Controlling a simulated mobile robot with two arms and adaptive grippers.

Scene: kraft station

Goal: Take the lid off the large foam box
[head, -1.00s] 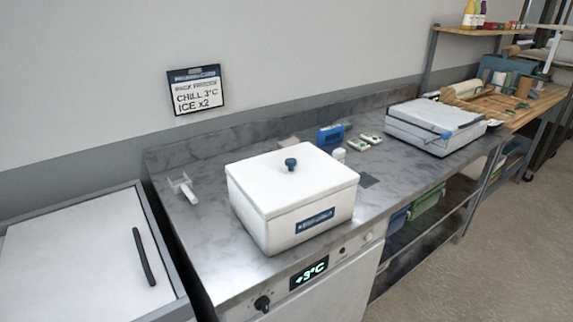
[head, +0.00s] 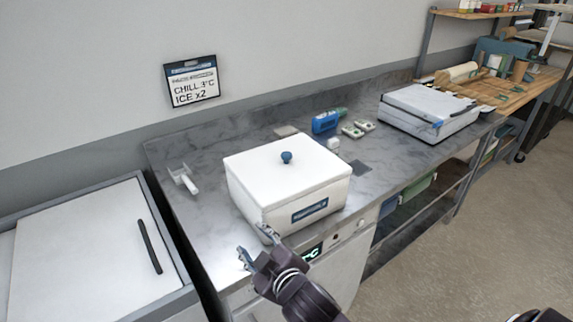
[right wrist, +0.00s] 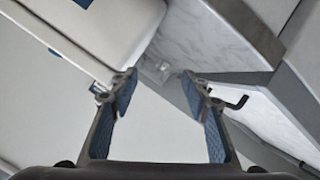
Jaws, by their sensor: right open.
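The large white foam box (head: 282,214) stands on the steel counter in the head view. My right gripper (head: 256,243) is open and empty, in front of the box's lower left front corner and lower than the lid. In the right wrist view its two fingers (right wrist: 158,88) are spread with nothing between them, and part of the box (right wrist: 95,25) shows at the upper left. My left gripper is not in view.
The steel counter (head: 215,215) has a white bracket-like item (head: 184,180) at left. Behind the box are a blue bottle (head: 327,122) and small white-green packs (head: 358,129). A chest with a black handle (head: 150,246) stands at left.

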